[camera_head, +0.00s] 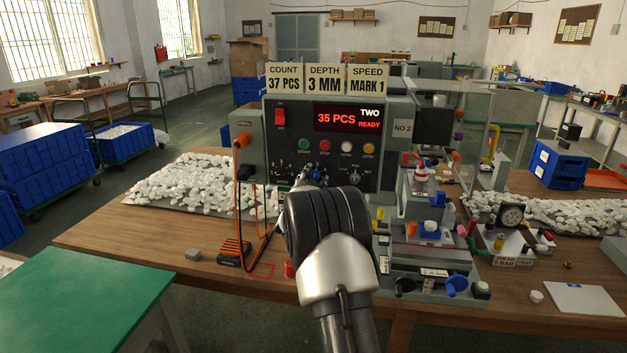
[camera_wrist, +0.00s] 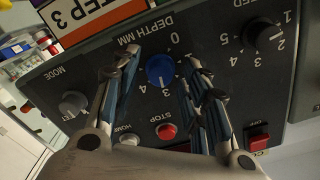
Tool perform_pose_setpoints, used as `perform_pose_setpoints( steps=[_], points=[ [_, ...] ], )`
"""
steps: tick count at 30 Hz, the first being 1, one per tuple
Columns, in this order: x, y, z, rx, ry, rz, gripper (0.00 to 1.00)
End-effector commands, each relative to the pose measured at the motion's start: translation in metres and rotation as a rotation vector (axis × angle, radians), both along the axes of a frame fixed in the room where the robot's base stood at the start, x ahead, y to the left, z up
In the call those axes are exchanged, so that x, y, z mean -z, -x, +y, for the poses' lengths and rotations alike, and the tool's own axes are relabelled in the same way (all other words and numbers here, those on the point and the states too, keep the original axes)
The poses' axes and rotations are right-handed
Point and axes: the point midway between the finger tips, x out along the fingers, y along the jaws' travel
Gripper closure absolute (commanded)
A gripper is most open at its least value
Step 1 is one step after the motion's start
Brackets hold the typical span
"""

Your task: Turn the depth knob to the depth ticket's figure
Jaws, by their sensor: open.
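The blue depth knob (camera_wrist: 161,70) is on the dark panel under the words DEPTH MM, seen upside down in the wrist view. In the head view the knob (camera_head: 317,175) is mostly hidden behind my wrist. The depth ticket (camera_head: 324,79) on top of the machine reads 3 MM.
A black knob (camera_wrist: 263,33), a grey mode knob (camera_wrist: 74,103) and the red stop button (camera_wrist: 166,131) are close to my fingers. The display (camera_head: 348,119) reads 35 PCS, TWO, READY. Orange cables (camera_head: 240,195) hang left of my arm. The fixture (camera_head: 431,230) stands to the right.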

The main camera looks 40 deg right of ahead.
Motion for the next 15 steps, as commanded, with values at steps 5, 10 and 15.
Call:
perform_pose_setpoints(
  steps=[5, 10, 15],
  points=[
    [0.000, 0.002, 0.003, -0.001, -0.001, 0.001, 0.59],
    [0.000, 0.015, 0.019, -0.003, 0.000, 0.003, 0.59],
    [-0.001, 0.037, 0.046, -0.003, 0.000, 0.002, 0.59]
  ],
)
